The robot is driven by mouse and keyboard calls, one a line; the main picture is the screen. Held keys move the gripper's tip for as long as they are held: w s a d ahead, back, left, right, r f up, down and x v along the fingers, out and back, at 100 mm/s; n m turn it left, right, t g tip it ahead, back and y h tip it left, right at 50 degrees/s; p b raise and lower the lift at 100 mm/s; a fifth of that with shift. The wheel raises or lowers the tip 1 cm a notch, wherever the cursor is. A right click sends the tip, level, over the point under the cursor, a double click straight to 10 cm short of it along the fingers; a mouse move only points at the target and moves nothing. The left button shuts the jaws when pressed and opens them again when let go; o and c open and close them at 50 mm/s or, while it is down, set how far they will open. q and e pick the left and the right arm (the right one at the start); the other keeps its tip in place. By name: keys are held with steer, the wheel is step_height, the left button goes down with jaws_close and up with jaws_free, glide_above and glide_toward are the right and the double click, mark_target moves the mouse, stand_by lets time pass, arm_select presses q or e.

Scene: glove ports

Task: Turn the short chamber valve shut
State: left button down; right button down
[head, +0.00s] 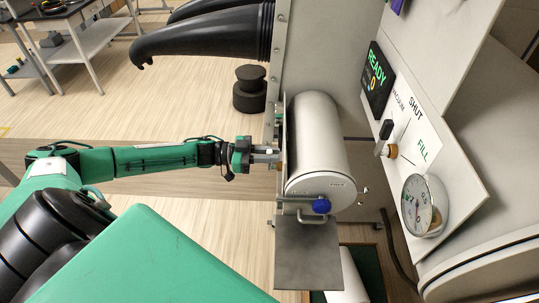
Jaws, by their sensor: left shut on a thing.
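The chamber valve on the white panel has a black handle (386,129) on a brass hub (391,151). The panel (440,165) is marked VACUUM, SHUT and FILL. The handle stands up from the hub, apparently on the VACUUM side of SHUT. A white cylindrical chamber (318,140) with a blue knob (321,206) lies left of the panel. My left gripper (268,152) is at the chamber's left side, well away from the valve. It is shut on a small part there, mostly hidden. My right gripper is not in view.
A black display (377,80) reads READY and 0. A round gauge (417,205) sits below the valve. Black gloves (200,35) stick out leftward at the top. A grey shelf (308,255) lies below the chamber. Open space lies between chamber and panel.

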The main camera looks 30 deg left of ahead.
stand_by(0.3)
arm_select(q)
steer(key=c, duration=1.3)
jaws_free()
steer(key=shift+a, duration=0.1)
steer(key=shift+s+a+f, duration=0.15)
steer(key=shift+s+a, duration=0.05)
steer(key=shift+a, duration=0.1)
steer(key=shift+b+v, duration=2.55)
steer(key=shift+v, duration=3.95)
